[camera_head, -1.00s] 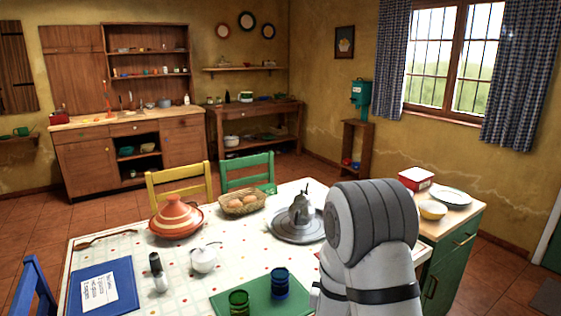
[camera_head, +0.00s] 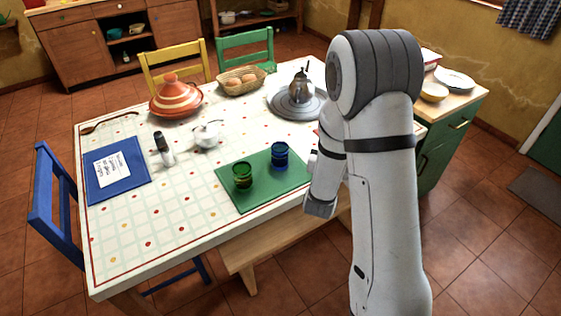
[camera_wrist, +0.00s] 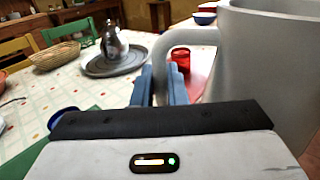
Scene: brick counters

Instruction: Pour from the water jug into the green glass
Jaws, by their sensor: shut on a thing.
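The green glass (camera_head: 242,175) stands upright on the green mat (camera_head: 232,200) near the table's front edge. A large grey jug (camera_wrist: 262,70) fills the right of the wrist view, roughly upright. My gripper (camera_wrist: 168,82) is shut on its handle (camera_wrist: 190,36). In the head view my arm hides the jug and my fingers. The jug's contents cannot be seen. The green glass is not visible in the wrist view.
A blue glass (camera_head: 280,156) stands on the mat just right of the green one. A red glass (camera_wrist: 180,58) shows behind the handle. A teapot (camera_head: 301,90) on a grey tray (camera_head: 285,108) and a white sugar pot (camera_head: 207,135) stand farther back. The table's left front is clear.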

